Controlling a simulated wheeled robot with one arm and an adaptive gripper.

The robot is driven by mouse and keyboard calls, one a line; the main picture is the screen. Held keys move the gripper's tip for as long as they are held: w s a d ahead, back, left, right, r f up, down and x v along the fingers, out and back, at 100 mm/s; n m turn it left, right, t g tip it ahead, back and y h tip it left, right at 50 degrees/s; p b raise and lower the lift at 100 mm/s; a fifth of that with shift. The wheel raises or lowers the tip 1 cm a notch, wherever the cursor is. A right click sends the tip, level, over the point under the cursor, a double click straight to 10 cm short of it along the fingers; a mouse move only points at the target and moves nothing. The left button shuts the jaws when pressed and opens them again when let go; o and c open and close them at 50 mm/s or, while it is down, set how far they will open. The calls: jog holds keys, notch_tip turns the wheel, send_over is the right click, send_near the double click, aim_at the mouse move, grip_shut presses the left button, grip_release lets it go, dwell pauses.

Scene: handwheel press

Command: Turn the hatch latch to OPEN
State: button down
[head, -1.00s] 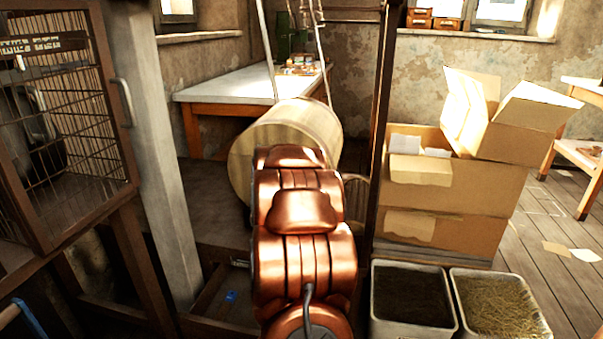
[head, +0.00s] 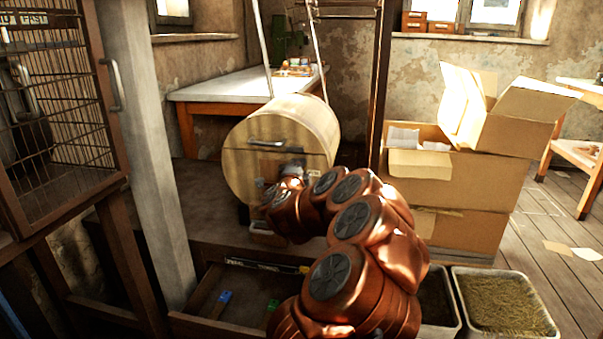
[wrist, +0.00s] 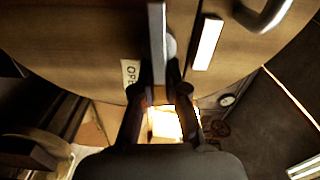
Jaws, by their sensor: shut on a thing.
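The wooden drum (head: 300,125) has a flat round front with a hatch and a metal pull handle (head: 267,142). In the wrist view the hatch latch (wrist: 157,40) is a grey bar that stands nearly upright in the picture. A label reading "OPEN" (wrist: 130,74), partly covered, sits just left of the latch. A pale strip (wrist: 207,42) lies to its right. My gripper (wrist: 165,92) is shut on the lower end of the latch, one dark finger on each side. In the head view my copper arm covers the latch and most of the gripper.
A wire cage (head: 60,100) and a pale post (head: 150,150) stand at the left. An open drawer (head: 205,300) with small coloured items is below the drum. Cardboard boxes (head: 460,180) and bins of dark and straw-like material (head: 505,305) stand at the right.

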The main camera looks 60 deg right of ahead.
jog(key=shift+w+a+f+m+b, duration=0.4)
jog(key=shift+w+f, duration=0.15)
jog(key=shift+w, duration=0.1)
jog(key=shift+t, duration=0.3)
jog(key=shift+r, duration=0.15)
jog(key=c, duration=1.3)
grip_release()
jog(key=shift+w, duration=0.1)
jog(key=shift+o, duration=0.5)
jog(key=shift+s+d+r+m, duration=0.1)
jog(key=shift+s+d+m, duration=0.2)
jog(key=shift+s, duration=0.1)
jog(key=v, duration=0.7)
jog(key=shift+a, duration=0.3)
